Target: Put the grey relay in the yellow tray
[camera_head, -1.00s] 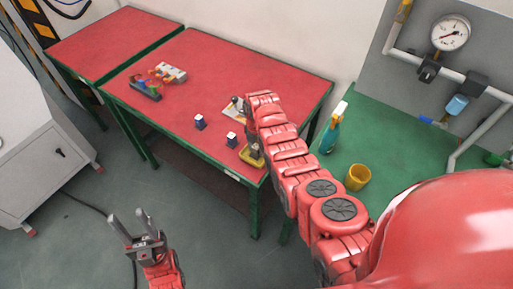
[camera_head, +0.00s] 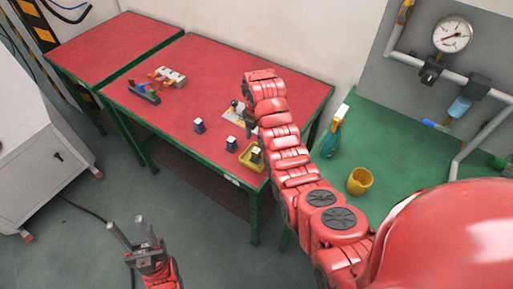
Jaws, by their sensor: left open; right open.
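The yellow tray (camera_head: 244,163) sits near the front right corner of the red table. A small grey relay (camera_head: 257,154) with a pale top appears to stand upright inside it, against the right part. My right gripper (camera_head: 251,130) points down just behind the tray, apart from the relay; my arm hides part of it, and it looks empty. My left gripper (camera_head: 127,222) is open and empty, low over the floor in front of the table.
Two blue relays with white tops, a left one (camera_head: 199,126) and a right one (camera_head: 232,144), stand left of the tray. A pale plate with a dark part (camera_head: 236,114) lies behind. Coloured parts (camera_head: 146,93) are further left. A yellow cup (camera_head: 360,181) and spray bottle (camera_head: 335,132) stand on the green table.

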